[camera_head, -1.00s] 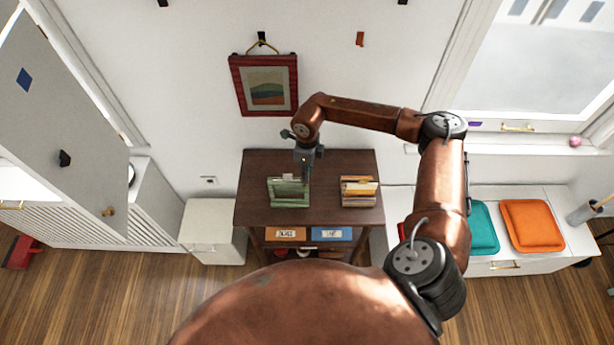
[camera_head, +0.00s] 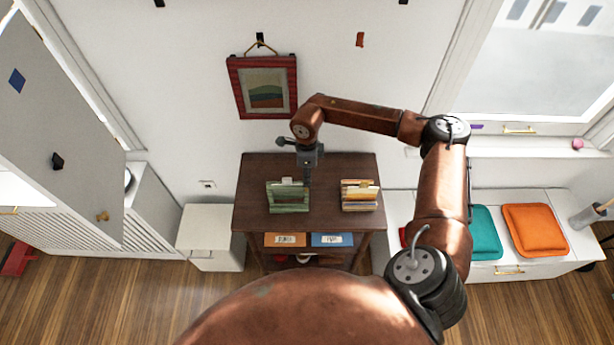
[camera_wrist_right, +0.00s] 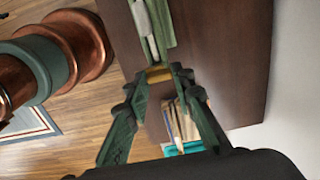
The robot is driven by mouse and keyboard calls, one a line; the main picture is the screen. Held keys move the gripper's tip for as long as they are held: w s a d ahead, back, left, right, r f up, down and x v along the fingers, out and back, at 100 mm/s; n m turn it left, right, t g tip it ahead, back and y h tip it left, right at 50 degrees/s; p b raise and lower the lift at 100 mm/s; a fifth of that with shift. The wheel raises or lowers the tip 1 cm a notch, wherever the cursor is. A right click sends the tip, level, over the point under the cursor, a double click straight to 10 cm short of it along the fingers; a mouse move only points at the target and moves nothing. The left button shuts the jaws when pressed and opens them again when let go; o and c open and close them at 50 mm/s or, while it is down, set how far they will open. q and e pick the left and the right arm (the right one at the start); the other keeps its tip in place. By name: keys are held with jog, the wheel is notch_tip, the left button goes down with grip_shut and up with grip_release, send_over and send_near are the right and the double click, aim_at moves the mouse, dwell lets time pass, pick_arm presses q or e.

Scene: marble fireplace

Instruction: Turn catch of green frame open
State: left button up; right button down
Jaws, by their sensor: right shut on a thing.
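The green frame (camera_head: 288,198) stands on the dark wooden cabinet top, left of centre. Part of it shows at the top of the right wrist view (camera_wrist_right: 166,22), beside a pale strip. My right gripper (camera_head: 307,182) reaches down at the frame's right edge. In the right wrist view, its fingertips (camera_wrist_right: 158,75) are closed around a small brass-coloured catch (camera_wrist_right: 159,73) at the end of the green frame. The fingers hide part of the catch, so its exact turn is hard to tell. My left gripper is in neither current view.
A holder with files or cards (camera_head: 359,195) stands right of the frame on the cabinet (camera_head: 328,165). A red-framed picture (camera_head: 264,86) hangs on the wall behind. Below the top are orange (camera_head: 285,240) and blue (camera_head: 331,240) fronts. The cabinet top between frame and holder is clear.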

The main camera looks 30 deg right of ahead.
jog(key=c, duration=1.6)
grip_release()
notch_tip(320, 180, up, 12)
jog(key=shift+r, duration=0.1)
